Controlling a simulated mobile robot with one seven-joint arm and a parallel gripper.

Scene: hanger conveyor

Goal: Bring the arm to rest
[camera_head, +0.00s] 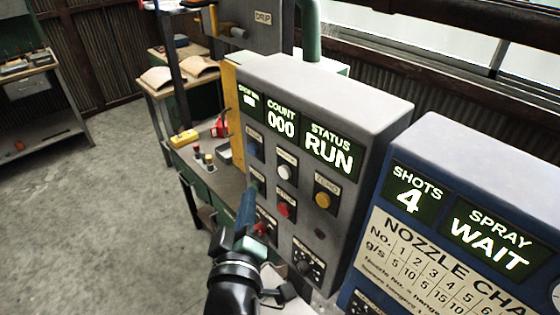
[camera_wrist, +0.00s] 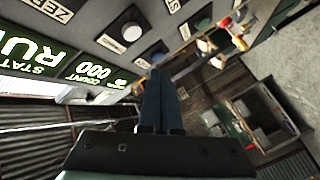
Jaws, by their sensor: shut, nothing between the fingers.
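My gripper (camera_head: 246,208) is in front of the left part of the grey control panel (camera_head: 290,95) in the head view. Its blue fingers are shut together with nothing between them. They cover part of the panel's left button column. In the wrist view the shut fingers (camera_wrist: 161,98) point up the picture, with the panel's face (camera_wrist: 105,28) beyond them. I cannot tell whether the fingertips touch a button. The panel displays read COUNT 000 and STATUS RUN.
A blue cabinet (camera_head: 475,165) reading SHOTS 4 and SPRAY WAIT stands close on the right. A green bench (camera_head: 190,158) with small items is behind the gripper on the left. A shelf table (camera_head: 45,100) is far left. The concrete floor (camera_head: 90,220) at left is clear.

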